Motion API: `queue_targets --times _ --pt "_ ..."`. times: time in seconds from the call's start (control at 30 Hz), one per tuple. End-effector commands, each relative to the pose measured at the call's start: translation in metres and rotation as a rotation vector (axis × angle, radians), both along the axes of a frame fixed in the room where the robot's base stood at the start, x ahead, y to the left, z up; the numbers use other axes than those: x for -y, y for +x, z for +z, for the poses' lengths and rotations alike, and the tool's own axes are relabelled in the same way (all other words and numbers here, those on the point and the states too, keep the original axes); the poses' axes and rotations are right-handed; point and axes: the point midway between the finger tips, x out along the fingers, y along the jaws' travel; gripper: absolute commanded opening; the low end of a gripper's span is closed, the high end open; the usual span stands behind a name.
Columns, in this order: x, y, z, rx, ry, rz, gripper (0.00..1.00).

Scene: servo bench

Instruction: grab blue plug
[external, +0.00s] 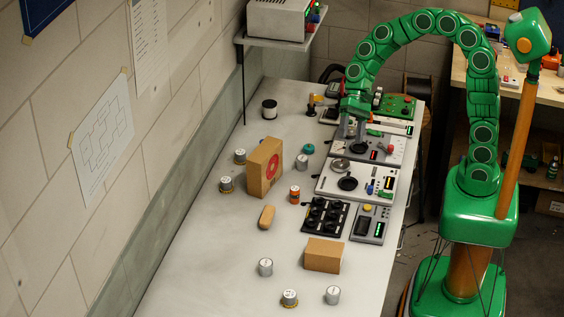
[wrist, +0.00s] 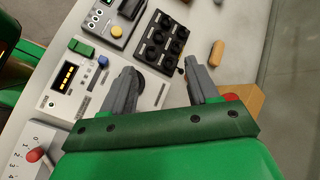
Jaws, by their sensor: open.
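A small blue piece, which looks like the blue plug (external: 369,189), sits on the near edge of a white panel (external: 330,182) in the external view. In the wrist view the blue plug (wrist: 103,62) stands on the same panel, beside a green block (wrist: 82,47) and above the left finger. My gripper (external: 352,138) is over the bench, farther back than the plug, above another panel. In the wrist view my gripper (wrist: 163,78) is open with nothing between its grey fingers. The left finger partly hides a black dial (wrist: 139,84).
A cardboard box with a red mark (external: 263,168) stands left of the panels. A black knob block (external: 325,218) and a grey meter (external: 369,224) lie nearer the camera.

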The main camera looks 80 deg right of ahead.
Motion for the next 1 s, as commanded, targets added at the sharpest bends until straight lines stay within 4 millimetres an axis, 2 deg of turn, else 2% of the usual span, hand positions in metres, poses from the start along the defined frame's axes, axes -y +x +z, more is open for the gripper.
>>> queue_targets --times 0.27,0.47,0.77,1.0 --pt "0.009 0.074 -0.015 -0.101 0.139 -0.218 0.6" --pt "0.026 0.126 -0.032 -0.181 0.233 -0.382 0.6" --pt "0.069 0.2 -0.07 -0.303 0.367 -0.641 0.6" --pt "0.117 0.251 -0.112 -0.404 0.468 -0.852 0.6"
